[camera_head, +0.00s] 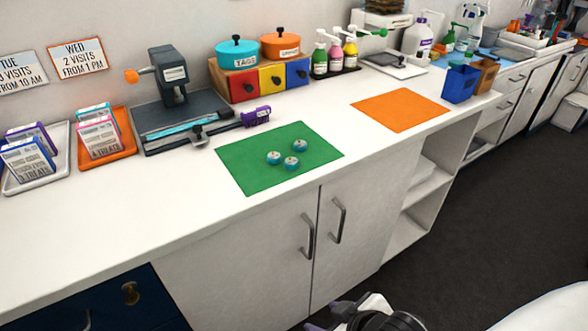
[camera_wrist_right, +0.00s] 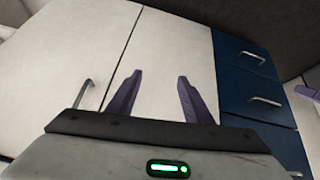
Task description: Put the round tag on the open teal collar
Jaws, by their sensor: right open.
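A light teal strip (camera_head: 172,127), which looks like the open collar, lies flat along the dark grey press base (camera_head: 150,146) on the counter. A teal lidded pot (camera_head: 237,52) labelled TAGS stands on a wooden rack behind; its inside is hidden. No loose round tag can be made out for sure; several small round teal-sided pieces with pale tops (camera_head: 274,158) sit on the green mat (camera_head: 235,165). My right gripper (camera_head: 325,314) is low in front of the cabinet, away from the counter top. In the right wrist view its purple fingers (camera_wrist_right: 160,76) are apart and empty.
An orange lidded pot (camera_head: 281,45) stands beside the teal one above coloured drawers. A purple piece (camera_head: 257,116) is at the base's right end. Treat trays (camera_head: 106,151) are at left; pump bottles (camera_head: 335,53) stand behind. The orange mat (camera_head: 400,109) is bare. Cabinet handles (camera_head: 338,220) protrude.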

